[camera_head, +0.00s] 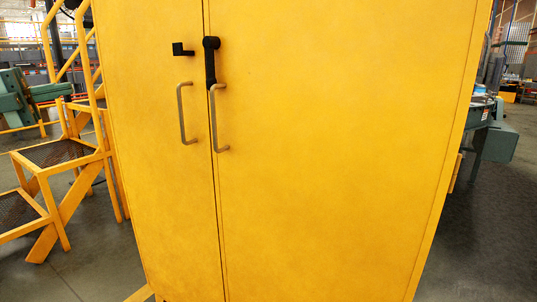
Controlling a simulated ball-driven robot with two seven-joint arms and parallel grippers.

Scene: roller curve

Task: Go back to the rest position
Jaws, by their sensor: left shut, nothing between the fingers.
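Neither of my grippers shows in the head view, and no part of my arms can be made out. A tall yellow cabinet (330,170) fills the middle of the view, close in front of me. Its two doors look shut, with a narrow seam between them. The left door has a grey bar handle (182,114) and a small black catch (183,49). The right door has a grey bar handle (215,120) below a black latch lever (210,62) that hangs down.
Yellow steps (60,155) with mesh treads and rails stand left of the cabinet. A green machine (15,98) is farther back on the left. Another grey-green machine (497,142) stands behind on the right. Bare grey floor (480,235) lies right of the cabinet.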

